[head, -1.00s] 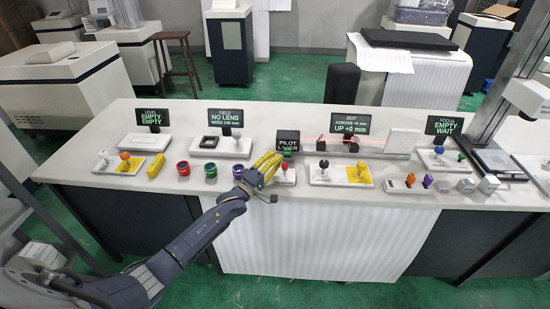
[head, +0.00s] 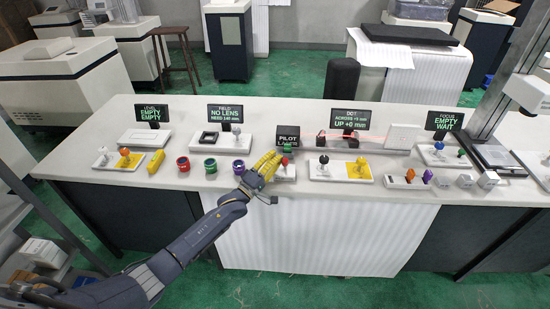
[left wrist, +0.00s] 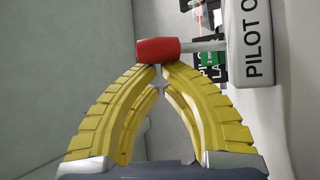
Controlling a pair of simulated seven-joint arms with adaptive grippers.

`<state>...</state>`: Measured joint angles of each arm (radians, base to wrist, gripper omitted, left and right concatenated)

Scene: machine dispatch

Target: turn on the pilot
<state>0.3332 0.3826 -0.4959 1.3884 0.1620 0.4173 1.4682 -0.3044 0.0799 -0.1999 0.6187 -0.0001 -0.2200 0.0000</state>
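The pilot switch is a red-knobbed lever (head: 284,161) on a small white base (head: 288,174), in front of a dark "PILOT" sign (head: 288,137) at the middle of the bench. My left gripper (head: 276,158) is at the lever, its yellow fingers partly hiding the base. In the left wrist view the fingertips (left wrist: 160,68) come together, with no clear gap. The red knob (left wrist: 158,50) lies just beyond the tips, touching or nearly touching them, not between them. Its pale stem runs right to the base, lettered "PILOT O" (left wrist: 256,40) and cut off. My right gripper is not in view.
Left of the gripper stand red, green and purple rings (head: 210,165) and a yellow block (head: 155,161). Right is a white and yellow plate (head: 340,172) with two knobbed levers. A red beam line (head: 370,135) shows at the "DOT" station behind.

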